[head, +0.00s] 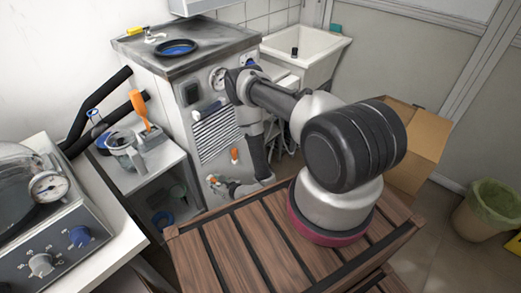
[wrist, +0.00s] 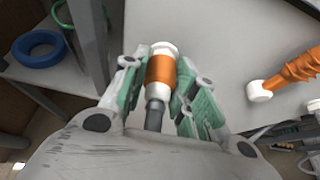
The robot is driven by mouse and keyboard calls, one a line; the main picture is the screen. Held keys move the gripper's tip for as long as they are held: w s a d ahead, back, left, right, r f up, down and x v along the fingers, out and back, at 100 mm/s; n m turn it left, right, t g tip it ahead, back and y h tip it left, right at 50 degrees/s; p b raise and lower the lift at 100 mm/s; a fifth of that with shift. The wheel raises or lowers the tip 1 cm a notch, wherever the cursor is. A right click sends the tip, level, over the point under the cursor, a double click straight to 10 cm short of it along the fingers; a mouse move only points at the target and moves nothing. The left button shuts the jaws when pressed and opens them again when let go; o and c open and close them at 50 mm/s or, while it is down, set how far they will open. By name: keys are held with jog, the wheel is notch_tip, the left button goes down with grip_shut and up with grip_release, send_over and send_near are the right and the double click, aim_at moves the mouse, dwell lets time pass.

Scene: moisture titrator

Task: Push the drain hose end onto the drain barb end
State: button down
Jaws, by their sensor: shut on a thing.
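My gripper (wrist: 161,72) is shut on an orange sleeve with a white tip and a dark grey stem, which looks like the drain hose end (wrist: 160,70). The green-padded fingers press it from both sides. An orange ribbed piece with a white end (wrist: 285,76) is to the right of my gripper, apart from it, against the pale panel. It may be the drain barb end, but I cannot tell for sure. In the head view my gripper (head: 219,186) is low at the front of the grey cabinet, and the ribbed piece (head: 234,155) shows above it.
The cabinet (head: 208,95) carries a gauge and a louvred vent. A side shelf (head: 140,165) holds a jug and an orange-handled item. A blue ring (wrist: 38,48) lies at left in the wrist view. A cardboard box (head: 420,140) and a bin (head: 487,210) stand at right.

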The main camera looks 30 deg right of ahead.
jog(key=shift+w, duration=0.15)
jog(key=c, duration=1)
grip_release()
jog(key=shift+c, duration=0.2)
jog(key=v, duration=0.8)
dwell(0.6)
jog(key=shift+a, duration=0.1)
notch_tip(320, 180, up, 10)
dwell(0.6)
